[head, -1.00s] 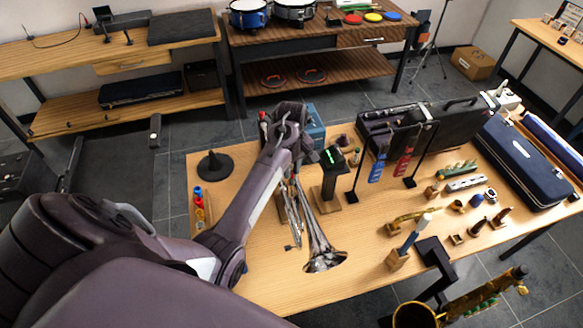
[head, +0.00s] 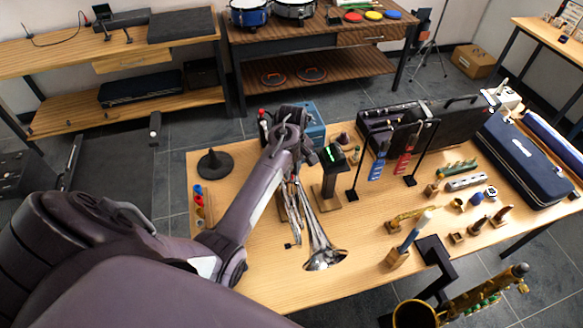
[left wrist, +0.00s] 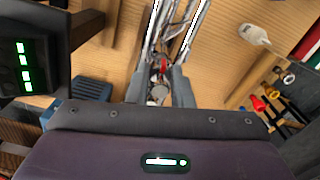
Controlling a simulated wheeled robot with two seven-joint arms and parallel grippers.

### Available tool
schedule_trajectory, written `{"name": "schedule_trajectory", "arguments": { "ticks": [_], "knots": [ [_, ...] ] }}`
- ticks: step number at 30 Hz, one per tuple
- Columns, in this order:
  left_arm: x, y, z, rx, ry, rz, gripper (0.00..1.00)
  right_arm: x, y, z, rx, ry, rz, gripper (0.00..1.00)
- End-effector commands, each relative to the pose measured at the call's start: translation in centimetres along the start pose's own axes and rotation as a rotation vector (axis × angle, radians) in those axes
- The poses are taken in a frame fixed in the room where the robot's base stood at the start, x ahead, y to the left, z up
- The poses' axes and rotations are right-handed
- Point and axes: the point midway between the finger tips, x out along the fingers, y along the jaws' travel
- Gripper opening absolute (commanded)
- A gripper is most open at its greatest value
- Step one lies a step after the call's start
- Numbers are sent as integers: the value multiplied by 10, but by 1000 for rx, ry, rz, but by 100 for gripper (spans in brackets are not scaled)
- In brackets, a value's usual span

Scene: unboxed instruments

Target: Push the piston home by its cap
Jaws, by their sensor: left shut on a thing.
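A silver trumpet (head: 324,257) is on the wooden table, its bell toward the table's front edge and its tubing running back under my left gripper (head: 296,170). In the left wrist view the tubing (left wrist: 186,30) runs up from between the fingers. My left gripper (left wrist: 160,92) is shut on a small round pale piece, which looks like the piston cap (left wrist: 157,93). A small red part (left wrist: 163,66) shows just beyond it. The rest of the piston and its casing are hidden by the gripper, so I cannot tell how deep it sits. My right gripper is not in view.
A black stand with a green-lit display (head: 333,156) stands close right of the trumpet. A black round-based cone (head: 214,165) and small coloured bottles (head: 198,190) are to the left. An open case (head: 390,120) is behind; a brass saxophone (head: 470,300) is at front right.

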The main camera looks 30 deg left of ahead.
Motion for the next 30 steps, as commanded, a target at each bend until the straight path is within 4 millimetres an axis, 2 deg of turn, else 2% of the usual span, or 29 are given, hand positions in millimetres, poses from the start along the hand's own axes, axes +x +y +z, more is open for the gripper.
{"name": "schedule_trajectory", "arguments": {
  "ticks": [15, 16, 18, 30],
  "knots": [
    [17, 0, 1, 1, -3, -2, 4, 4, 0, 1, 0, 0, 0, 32],
    [16, 0, 1, 1, -2, -2, 24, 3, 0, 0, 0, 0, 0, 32],
    [16, 0, 1, 1, -2, -2, 32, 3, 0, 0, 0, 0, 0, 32],
    [15, 0, 0, 0, -1, -1, 32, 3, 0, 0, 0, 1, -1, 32]
  ]
}}
